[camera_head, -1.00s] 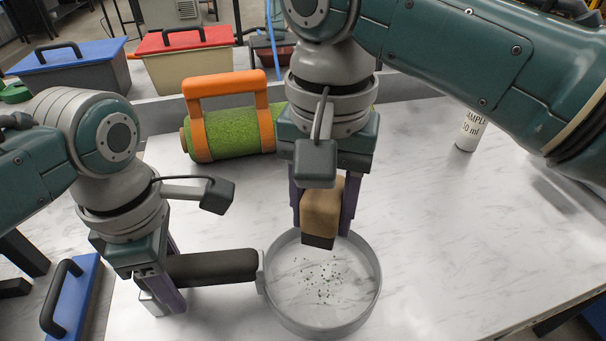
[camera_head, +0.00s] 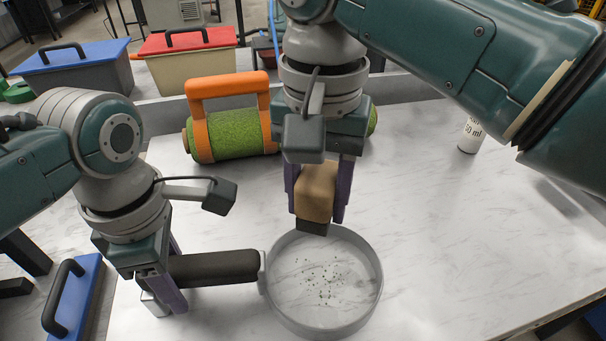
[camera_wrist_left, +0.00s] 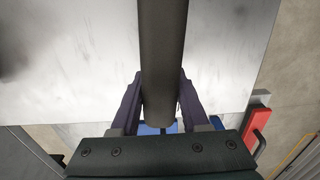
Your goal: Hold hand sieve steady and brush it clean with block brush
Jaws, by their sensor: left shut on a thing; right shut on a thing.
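The hand sieve (camera_head: 375,300) is a round grey ring with a dark handle (camera_head: 215,267), lying at the front middle of the white table in the head view. Dark specks lie inside its ring. My left gripper (camera_head: 168,300) is shut on the handle near its end; the handle also shows between the fingers in the left wrist view (camera_wrist_left: 161,70). My right gripper (camera_head: 317,205) is shut on the block brush (camera_head: 316,192), which has a tan wooden block and dark bristles. The brush is at the sieve's far rim; I cannot tell whether its bristles touch it.
A green turf roll (camera_head: 235,135) in an orange holder (camera_head: 200,115) lies behind. A white sample bottle (camera_head: 470,137) stands at the back right. A blue lid (camera_head: 75,300) with a black handle is at the front left. The table's right side is clear.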

